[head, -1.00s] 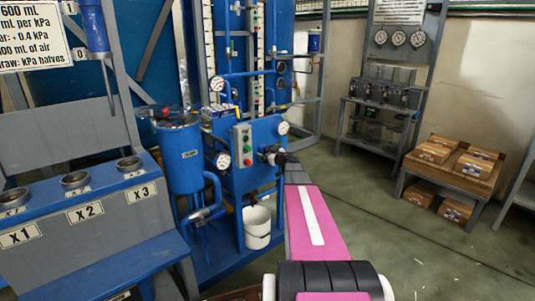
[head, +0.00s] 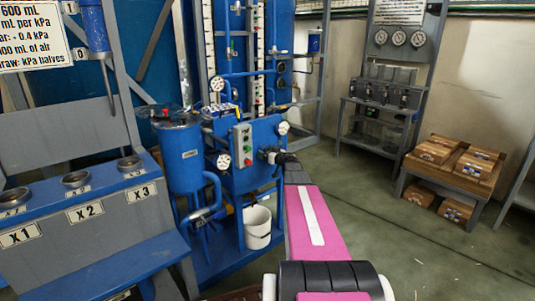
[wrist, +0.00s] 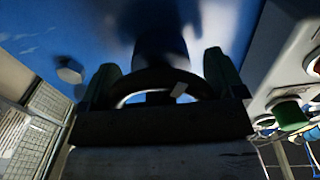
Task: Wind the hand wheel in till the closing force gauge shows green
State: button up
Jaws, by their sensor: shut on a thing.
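My gripper (wrist: 160,88) is shut on the dark rim of the hand wheel (wrist: 150,78), which curves between its two fingers in the wrist view. In the head view my gripper (head: 272,156) is at the right side of the blue panel (head: 248,183), and the wheel is mostly hidden behind it. A small white round gauge (head: 283,128) sits just above the gripper. Another gauge (head: 223,161) is to the left on the panel. The dials are too small to read, and I cannot tell which one shows closing force.
A grey box with green and red buttons (head: 242,145) is close left of the gripper; it also shows in the wrist view (wrist: 290,110). A blue vessel (head: 180,165) stands further left. A white bucket (head: 257,227) is below the panel. The floor to the right is open.

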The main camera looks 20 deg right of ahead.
jog(key=o, duration=0.7)
jog(key=shift+c, duration=0.2)
jog(key=shift+s, duration=0.15)
jog(key=v, duration=1)
jog(key=shift+s, duration=0.25)
jog(key=shift+d, duration=0.15)
